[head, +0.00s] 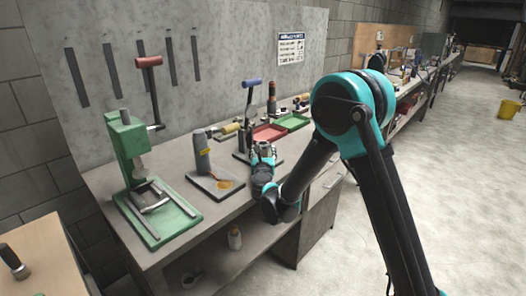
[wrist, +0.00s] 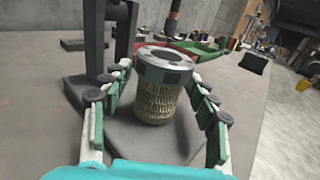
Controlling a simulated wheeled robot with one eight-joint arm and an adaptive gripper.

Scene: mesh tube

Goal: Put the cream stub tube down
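The cream stub tube (wrist: 158,101) shows in the wrist view as a short upright cylinder with a cream mesh body and a grey metal top. It appears to stand on a dark flat plate, though contact under it is hard to see. My gripper (wrist: 160,78) has one finger on each side of the tube, close to its upper part. Whether the fingertips press on it or stand just clear is unclear. In the head view my gripper (head: 263,160) is low over the bench, and the metal top of the tube (head: 265,147) shows just beyond it.
A blue-handled press (head: 250,100) stands just behind the tube. Red (head: 268,133) and green (head: 293,121) trays lie behind.

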